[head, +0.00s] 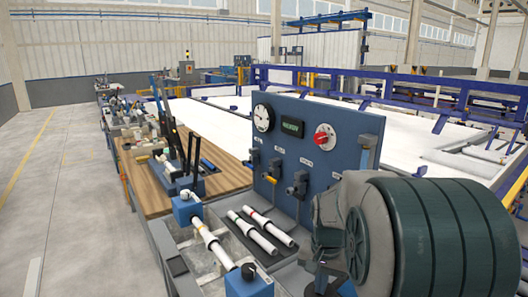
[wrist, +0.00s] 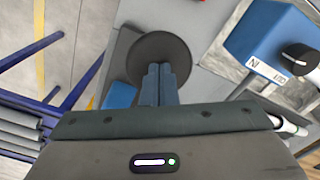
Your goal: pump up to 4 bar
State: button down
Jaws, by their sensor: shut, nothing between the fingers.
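The blue test panel (head: 315,150) stands upright in the middle of the head view. It carries a round white gauge (head: 264,118), a small green-lit display (head: 292,128) and a red knob (head: 325,137); the readings are too small to read. Two valves (head: 273,170) (head: 298,186) sit low on its face, the left one with a yellow handle. In the wrist view my gripper (wrist: 160,72) is shut and empty. Its fingertips overlap a dark round disc (wrist: 140,50); I cannot tell if they touch it. My arm hides the gripper in the head view.
A blue block with a black knob (wrist: 298,57) lies right of my fingers in the wrist view. White pipes (head: 212,240) lie in the grey tray left of the panel. A wooden bench (head: 150,195) with black levers (head: 190,150) stands behind. Floor at left is clear.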

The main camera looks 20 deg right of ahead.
notch_tip(320, 180, down, 2)
jog(key=shift+d+f+b, duration=0.1)
jog(key=shift+b, duration=0.45)
notch_tip(320, 180, up, 10)
jog(key=p, duration=0.7)
jog(key=shift+a+f, duration=0.2)
jog(key=shift+a, duration=0.2)
jog(key=shift+s, duration=0.1)
jog(key=shift+d+f+b, duration=0.15)
jog(key=shift+f+b, duration=1.35)
jog(key=shift+f, duration=0.65)
jog(key=shift+d+f+b, duration=0.15)
jog(key=shift+f+b, duration=1.35)
jog(key=shift+f, duration=1.05)
notch_tip(320, 180, up, 9)
jog(key=p, duration=0.6)
jog(key=shift+a+r+p, duration=0.2)
jog(key=shift+a+p, duration=0.15)
jog(key=shift+a, duration=0.05)
